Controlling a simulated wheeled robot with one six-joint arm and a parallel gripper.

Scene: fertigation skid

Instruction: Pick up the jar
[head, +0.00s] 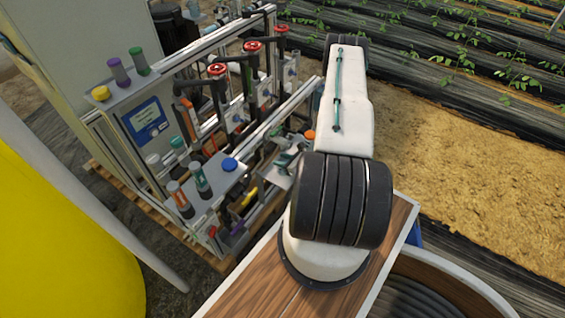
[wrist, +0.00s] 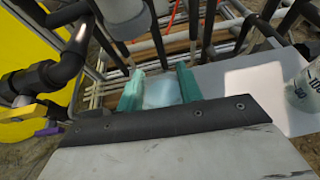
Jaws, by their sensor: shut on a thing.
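My gripper (wrist: 160,88) shows in the wrist view with its two teal fingers closed on a pale, bluish, translucent thing (wrist: 162,94). This looks like the jar, but only a small part shows above the dark edge of my gripper's body, so its full shape is hidden. In the head view my gripper (head: 286,158) is small, beyond my arm and beside the skid's front shelf. I cannot make out the jar there.
A translucent cup with dark printed marks (wrist: 302,88) stands on a pale surface at the right. Dark pipes (wrist: 62,65) crowd the left. In the head view, red handwheels (head: 252,47), capped bottles (head: 178,200) and a blue-capped item (head: 230,164) line the skid.

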